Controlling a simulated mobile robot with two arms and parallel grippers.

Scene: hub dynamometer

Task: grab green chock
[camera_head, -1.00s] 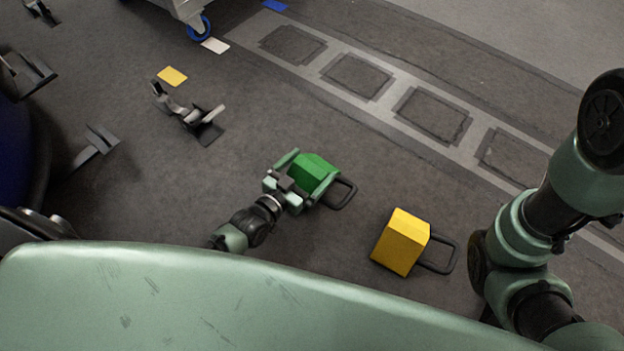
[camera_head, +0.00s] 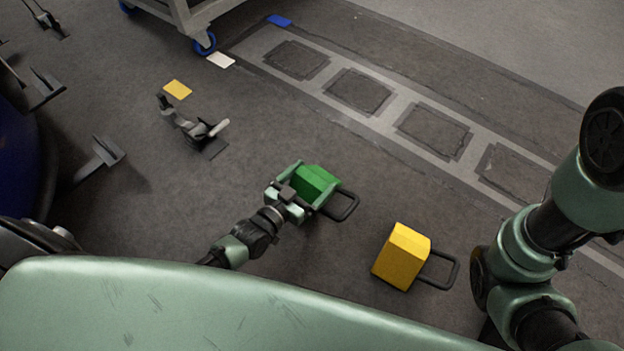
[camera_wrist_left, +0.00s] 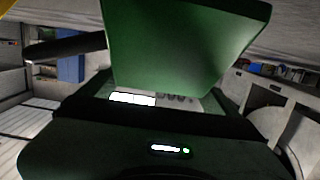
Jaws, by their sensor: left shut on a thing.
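The green chock (camera_head: 317,183) is a block with a dark loop handle on its right side, near the middle of the head view. My left gripper (camera_head: 305,188) is shut on it, with a finger on each side of the block. In the left wrist view the green chock (camera_wrist_left: 185,45) fills the upper middle, close against the gripper. The head view does not clearly show whether the chock touches the floor. My right arm stands at the right edge of the head view, and its gripper is out of view.
A yellow chock (camera_head: 402,257) with a dark loop handle sits on the floor to the right of the green one. A wheeled cart (camera_head: 187,14) stands at the top. Floor between is clear.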

